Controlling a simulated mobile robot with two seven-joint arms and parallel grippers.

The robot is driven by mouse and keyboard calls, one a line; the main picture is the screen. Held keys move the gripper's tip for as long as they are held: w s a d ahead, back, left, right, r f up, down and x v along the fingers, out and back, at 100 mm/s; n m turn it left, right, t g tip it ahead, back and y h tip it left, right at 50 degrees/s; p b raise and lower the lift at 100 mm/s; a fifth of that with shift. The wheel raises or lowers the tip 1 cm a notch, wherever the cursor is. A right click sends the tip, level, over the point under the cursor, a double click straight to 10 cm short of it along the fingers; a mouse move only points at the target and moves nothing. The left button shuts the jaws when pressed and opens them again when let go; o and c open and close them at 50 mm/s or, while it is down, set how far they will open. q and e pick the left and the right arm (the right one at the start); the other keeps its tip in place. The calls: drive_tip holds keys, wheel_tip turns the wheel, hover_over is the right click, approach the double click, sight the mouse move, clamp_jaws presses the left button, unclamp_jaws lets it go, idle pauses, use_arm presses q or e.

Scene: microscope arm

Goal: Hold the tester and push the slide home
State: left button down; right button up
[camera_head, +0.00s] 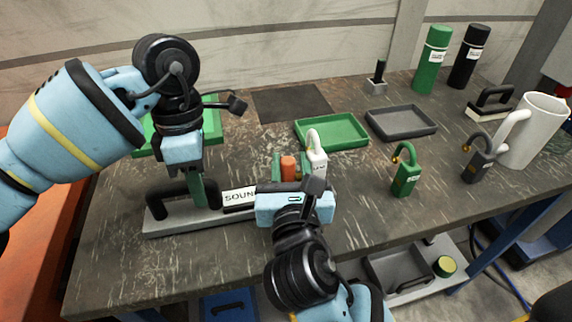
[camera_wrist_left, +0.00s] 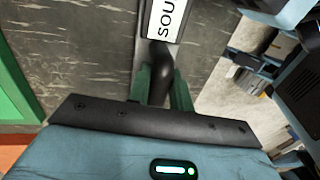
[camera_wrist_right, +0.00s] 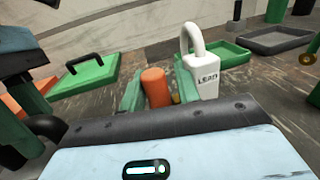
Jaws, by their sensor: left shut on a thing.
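The tester (camera_head: 160,229) is a long grey base with a black handle (camera_head: 160,204) and a white label starting "SOUN". My left gripper (camera_head: 197,192) is shut on the black handle, which also shows between its green fingers in the left wrist view (camera_wrist_left: 160,70). My right gripper (camera_head: 289,172) has its green fingers apart, one on each side of an orange cylinder (camera_head: 288,166), also seen in the right wrist view (camera_wrist_right: 156,86). Whether they touch it I cannot tell. My right wrist hides the tester's right end and whatever is under the cylinder; I cannot clearly make out the slide.
A white padlock (camera_head: 316,166) marked "LEAD" stands close right of the orange cylinder. Green (camera_head: 407,172) and grey (camera_head: 477,166) padlocks and a white mug (camera_head: 533,128) are further right. A green tray (camera_head: 331,131) and a grey tray (camera_head: 401,122) lie behind. Table between is clear.

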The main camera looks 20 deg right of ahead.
drive_tip(key=shift+o, duration=1.2)
